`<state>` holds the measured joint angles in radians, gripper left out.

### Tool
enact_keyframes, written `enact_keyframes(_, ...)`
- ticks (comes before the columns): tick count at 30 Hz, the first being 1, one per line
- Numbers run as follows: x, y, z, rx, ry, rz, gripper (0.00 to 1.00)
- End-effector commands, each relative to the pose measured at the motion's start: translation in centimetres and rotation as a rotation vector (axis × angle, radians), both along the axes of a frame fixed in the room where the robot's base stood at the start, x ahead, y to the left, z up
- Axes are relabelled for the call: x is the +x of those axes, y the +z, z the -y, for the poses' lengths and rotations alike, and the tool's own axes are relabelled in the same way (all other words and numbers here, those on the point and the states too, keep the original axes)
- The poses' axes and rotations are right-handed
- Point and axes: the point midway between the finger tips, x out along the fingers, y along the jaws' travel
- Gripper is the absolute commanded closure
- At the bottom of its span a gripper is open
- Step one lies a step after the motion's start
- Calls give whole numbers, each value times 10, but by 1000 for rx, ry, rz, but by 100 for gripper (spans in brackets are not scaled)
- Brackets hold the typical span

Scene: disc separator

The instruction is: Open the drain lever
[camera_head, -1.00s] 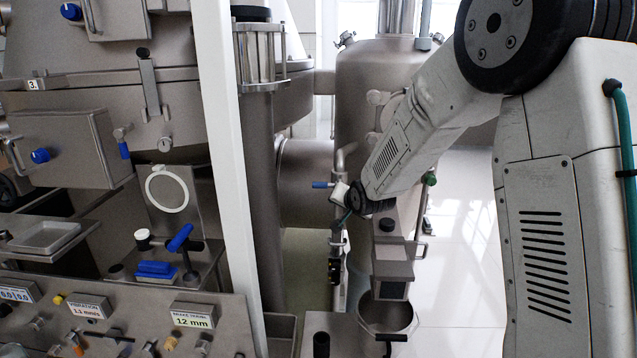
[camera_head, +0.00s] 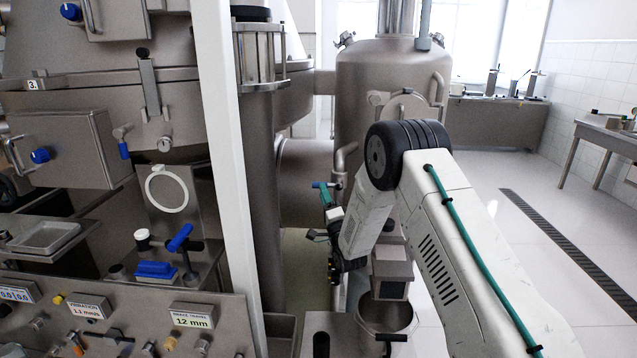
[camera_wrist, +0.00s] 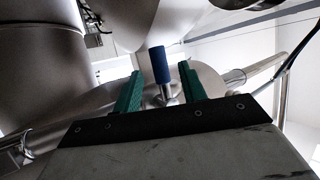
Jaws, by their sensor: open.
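The drain lever, with a blue handle (camera_head: 317,184), sticks out to the left from the pipework in front of the tall steel tank. In the wrist view its blue grip (camera_wrist: 158,62) stands upright on a metal stem. My gripper (camera_head: 327,196) is just below the handle in the head view, with its teal fingers pointing up. In the wrist view my gripper (camera_wrist: 160,78) is open, with one green finger on each side of the blue grip. Gaps show on both sides, so it is not clamped. The lever's pivot is partly hidden.
The steel tank (camera_head: 392,75) and a large vertical pipe (camera_head: 262,200) stand close around the lever. A white post (camera_head: 222,150) and a control panel (camera_head: 120,320) are to the left. A steel bucket (camera_head: 388,318) stands below my arm. Open tiled floor lies to the right.

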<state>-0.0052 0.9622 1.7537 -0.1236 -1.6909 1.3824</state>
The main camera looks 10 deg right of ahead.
Motion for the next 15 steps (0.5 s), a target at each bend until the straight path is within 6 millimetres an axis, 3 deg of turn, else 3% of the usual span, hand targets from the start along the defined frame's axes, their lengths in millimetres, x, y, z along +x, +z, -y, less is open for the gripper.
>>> enact_keyframes(9, 41, 25, -6, -2, -1, -1, 59)
enact_keyframes(15, 50, 30, -7, -2, -2, -3, 59)
